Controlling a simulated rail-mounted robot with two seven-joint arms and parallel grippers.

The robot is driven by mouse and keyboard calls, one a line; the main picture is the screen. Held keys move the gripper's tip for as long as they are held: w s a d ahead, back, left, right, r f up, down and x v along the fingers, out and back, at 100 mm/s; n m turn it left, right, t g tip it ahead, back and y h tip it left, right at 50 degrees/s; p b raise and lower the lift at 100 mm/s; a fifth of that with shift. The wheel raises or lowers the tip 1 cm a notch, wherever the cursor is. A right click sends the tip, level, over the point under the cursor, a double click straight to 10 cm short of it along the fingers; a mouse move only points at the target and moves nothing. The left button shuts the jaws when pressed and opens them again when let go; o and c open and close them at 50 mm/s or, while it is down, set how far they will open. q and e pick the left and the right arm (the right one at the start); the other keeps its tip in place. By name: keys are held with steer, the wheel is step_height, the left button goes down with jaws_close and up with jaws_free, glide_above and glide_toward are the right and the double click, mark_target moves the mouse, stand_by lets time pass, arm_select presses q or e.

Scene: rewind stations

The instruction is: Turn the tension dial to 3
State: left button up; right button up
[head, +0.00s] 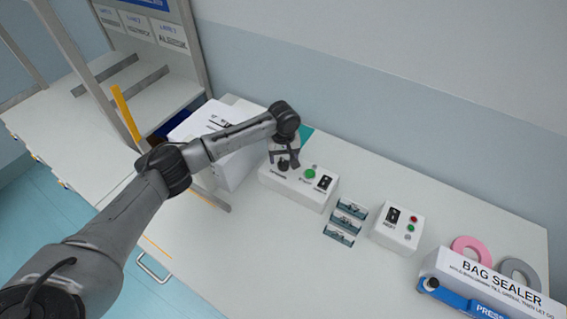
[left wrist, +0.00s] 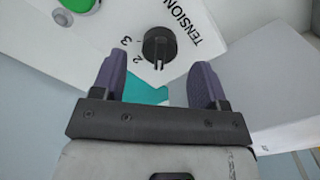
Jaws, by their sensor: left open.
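The black tension dial (left wrist: 159,46) sits on a white panel beside the word TENSION in the left wrist view. The printed numbers 2 and 3 show to its left. Its ridge points down in that view, away from the 3; I cannot tell the exact setting. My left gripper (left wrist: 161,64) is open, with its two purple fingers on either side of and just short of the dial, apart from it. In the head view, my left gripper (head: 284,159) hangs over the left end of the white control box (head: 300,190). My right gripper is out of view.
A green button (head: 310,174) and a black switch (head: 324,182) are on the same box. A white machine (head: 235,168) stands close on the left. Small teal boxes (head: 345,222), a second control box (head: 398,228) and a bag sealer (head: 485,280) are to the right.

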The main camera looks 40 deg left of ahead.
mark_target(284, 162)
arm_select(q)
steer(key=shift+f, duration=1.55)
